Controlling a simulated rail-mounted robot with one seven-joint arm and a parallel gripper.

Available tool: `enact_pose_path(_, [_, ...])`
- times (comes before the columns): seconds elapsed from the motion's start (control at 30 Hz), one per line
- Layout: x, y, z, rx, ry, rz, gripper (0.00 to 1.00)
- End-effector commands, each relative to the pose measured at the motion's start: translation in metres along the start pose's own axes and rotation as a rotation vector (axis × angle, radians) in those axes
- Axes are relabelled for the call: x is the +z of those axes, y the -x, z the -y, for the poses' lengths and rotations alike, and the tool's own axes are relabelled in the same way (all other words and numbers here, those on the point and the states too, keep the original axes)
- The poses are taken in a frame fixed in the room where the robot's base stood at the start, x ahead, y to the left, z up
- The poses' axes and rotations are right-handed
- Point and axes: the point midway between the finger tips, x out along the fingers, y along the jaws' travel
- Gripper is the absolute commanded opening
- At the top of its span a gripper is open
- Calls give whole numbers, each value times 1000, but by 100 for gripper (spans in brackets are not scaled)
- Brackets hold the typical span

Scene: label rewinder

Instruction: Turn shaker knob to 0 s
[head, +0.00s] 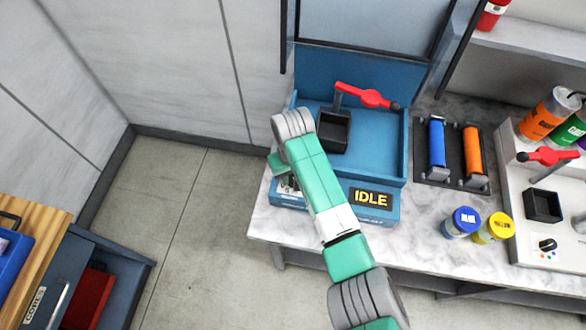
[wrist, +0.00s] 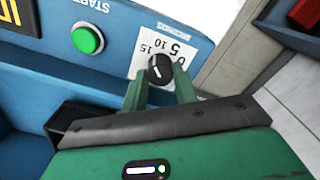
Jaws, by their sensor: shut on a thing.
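The shaker knob (wrist: 160,68) is small, round and black with a short white line on its face. It sits on the blue machine's front panel beside a white dial label (wrist: 174,47) printed with 0, 5, 10 and 15. The line runs slantwise, and I cannot tell which number it marks. My gripper (wrist: 160,77) has its two green fingers on either side of the knob, shut on it. In the head view my arm hides the knob, and the blue machine (head: 385,150) stands on the bench.
A green START button (wrist: 88,38) is on the same panel, left of the knob in the wrist view. The IDLE display (head: 370,199) is right of my arm. A black cup (head: 334,131) and red-handled lever (head: 365,95) are above. Open floor (head: 190,220) lies left of the bench.

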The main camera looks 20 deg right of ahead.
Motion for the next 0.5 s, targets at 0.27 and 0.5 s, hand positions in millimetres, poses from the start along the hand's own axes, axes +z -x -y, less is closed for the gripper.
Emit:
enact_pose_path(0.27, [0,4,2,-2,-260,1,6])
enact_pose_path(0.5, [0,3,1,-1,-488,1,6])
